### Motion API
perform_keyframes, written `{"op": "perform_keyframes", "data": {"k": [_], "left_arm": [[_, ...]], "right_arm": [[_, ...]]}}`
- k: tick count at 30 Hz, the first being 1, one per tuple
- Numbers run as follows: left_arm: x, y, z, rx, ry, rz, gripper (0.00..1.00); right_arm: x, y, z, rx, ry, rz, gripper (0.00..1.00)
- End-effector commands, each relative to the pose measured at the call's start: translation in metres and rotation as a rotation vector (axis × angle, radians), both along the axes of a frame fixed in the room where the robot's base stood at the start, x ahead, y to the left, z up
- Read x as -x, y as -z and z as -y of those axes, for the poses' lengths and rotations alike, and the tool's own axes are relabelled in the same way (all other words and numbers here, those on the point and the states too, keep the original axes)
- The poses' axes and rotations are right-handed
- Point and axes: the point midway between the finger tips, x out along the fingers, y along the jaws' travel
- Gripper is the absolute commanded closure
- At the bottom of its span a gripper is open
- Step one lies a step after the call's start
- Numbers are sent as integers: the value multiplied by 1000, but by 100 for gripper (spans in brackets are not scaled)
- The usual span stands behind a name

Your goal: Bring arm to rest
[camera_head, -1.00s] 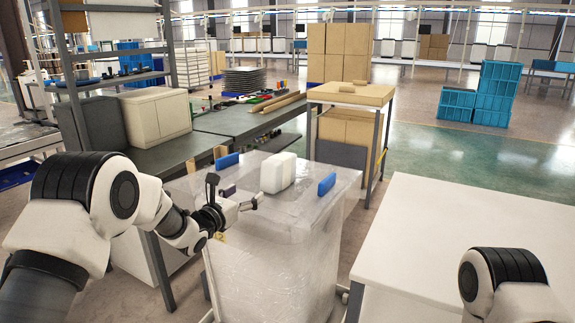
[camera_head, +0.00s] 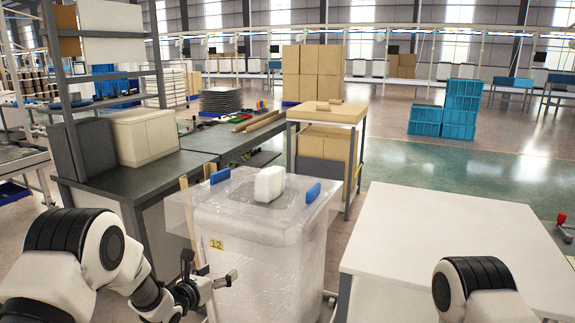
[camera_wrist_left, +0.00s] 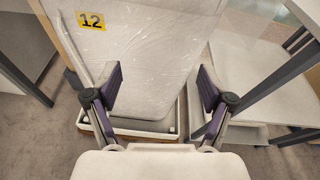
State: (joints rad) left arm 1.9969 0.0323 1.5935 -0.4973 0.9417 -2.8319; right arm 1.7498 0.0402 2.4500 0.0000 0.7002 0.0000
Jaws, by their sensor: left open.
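My left arm comes in from the lower left in the head view. Its gripper (camera_head: 208,272) is beside the near left side of a plastic-wrapped container (camera_head: 275,270), below its top edge. In the left wrist view the left gripper (camera_wrist_left: 160,92) has its two fingers wide apart with nothing between them. The wrapped container (camera_wrist_left: 150,50) with a yellow "12" label (camera_wrist_left: 92,20) lies beyond the fingers. Only a link of my right arm shows at the lower right of the head view; the right gripper is out of view.
A white block (camera_head: 269,184) and blue pieces (camera_head: 312,193) sit on the container's top. A white table (camera_head: 450,225) stands to the right, a dark workbench (camera_head: 165,170) to the left. A small table with wooden top (camera_head: 325,113) stands behind. Green floor (camera_head: 440,165) is open beyond.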

Motion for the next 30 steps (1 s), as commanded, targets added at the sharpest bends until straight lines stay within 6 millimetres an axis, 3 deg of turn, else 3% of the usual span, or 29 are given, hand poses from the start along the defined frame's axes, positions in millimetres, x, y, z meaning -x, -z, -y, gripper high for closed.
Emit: {"op": "perform_keyframes", "data": {"k": [5,7,9,13,15,18,21,24,26,27,30], "left_arm": [[59,74,-8,115,-95,-250,18],[98,110,-13,219,-183,-405,18],[148,146,-20,358,-320,-589,18],[257,196,-33,676,-714,-926,18],[318,210,-41,867,-1006,-1066,18],[394,214,-50,1130,-1463,-1153,18],[450,207,-58,1386,-1920,-1086,18],[485,199,-64,1635,-2311,-888,18],[492,197,-66,1772,-2469,-748,18],[492,198,-67,-1769,2426,636,18],[493,198,-67,-1748,2355,518,18]], "right_arm": [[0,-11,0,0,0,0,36],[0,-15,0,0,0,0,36],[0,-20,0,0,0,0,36],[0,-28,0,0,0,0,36],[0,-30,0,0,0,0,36],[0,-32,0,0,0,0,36],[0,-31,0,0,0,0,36],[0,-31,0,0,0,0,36],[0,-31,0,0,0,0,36],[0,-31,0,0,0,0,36],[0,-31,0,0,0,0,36]]}}
